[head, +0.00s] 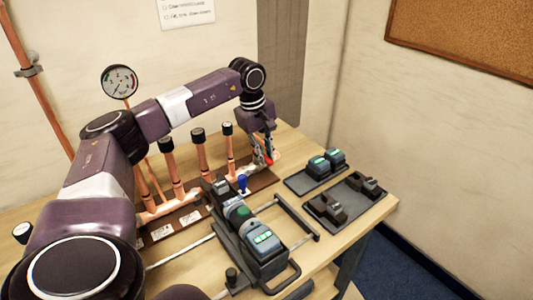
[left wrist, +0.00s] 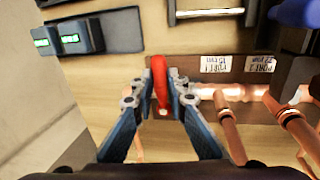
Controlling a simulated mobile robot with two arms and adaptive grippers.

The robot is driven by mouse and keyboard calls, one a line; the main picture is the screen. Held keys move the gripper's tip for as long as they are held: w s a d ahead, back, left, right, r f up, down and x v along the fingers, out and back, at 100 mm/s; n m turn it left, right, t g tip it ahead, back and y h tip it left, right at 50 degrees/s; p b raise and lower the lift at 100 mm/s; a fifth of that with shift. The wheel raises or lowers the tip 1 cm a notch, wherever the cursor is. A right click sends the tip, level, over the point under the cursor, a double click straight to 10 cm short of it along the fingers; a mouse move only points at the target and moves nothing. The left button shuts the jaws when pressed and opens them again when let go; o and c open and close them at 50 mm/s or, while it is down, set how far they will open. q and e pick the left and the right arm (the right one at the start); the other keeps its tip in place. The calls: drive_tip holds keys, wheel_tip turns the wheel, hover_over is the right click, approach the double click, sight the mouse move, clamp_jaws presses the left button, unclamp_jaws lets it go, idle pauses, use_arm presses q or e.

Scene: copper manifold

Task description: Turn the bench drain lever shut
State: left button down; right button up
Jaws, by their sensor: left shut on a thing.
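The red drain lever (left wrist: 159,72) stands between the fingertips of my left gripper (left wrist: 160,101) in the left wrist view. The gripper is shut on it. The handle points up in that picture, roughly across the line of the copper pipe (left wrist: 257,92). In the head view my left gripper (head: 262,152) is at the right end of the copper manifold (head: 170,208), and a little of the red lever (head: 268,158) shows beside the fingers. The valve body under the lever is mostly hidden. My right gripper is not in view.
A blue handle (head: 242,182) stands near the manifold's right end. A pressing tool (head: 240,220) lies in front. Batteries (head: 325,162) and a dark tray (head: 345,202) sit on the right. Capped upright pipes (head: 199,152) and a gauge (head: 119,82) stand left of the gripper.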

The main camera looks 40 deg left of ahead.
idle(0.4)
use_arm(q)
drive_tip(key=c, duration=2.2)
unclamp_jaws()
drive_tip(key=o, duration=0.3)
drive_tip(key=shift+s, duration=0.2)
drive_tip(key=shift+r, duration=0.1)
wheel_tip(320, 180, up, 12)
drive_tip(key=s, duration=0.2)
drive_tip(key=shift+s+a, duration=0.15)
drive_tip(key=shift+a, duration=0.2)
drive_tip(key=shift+f, duration=0.2)
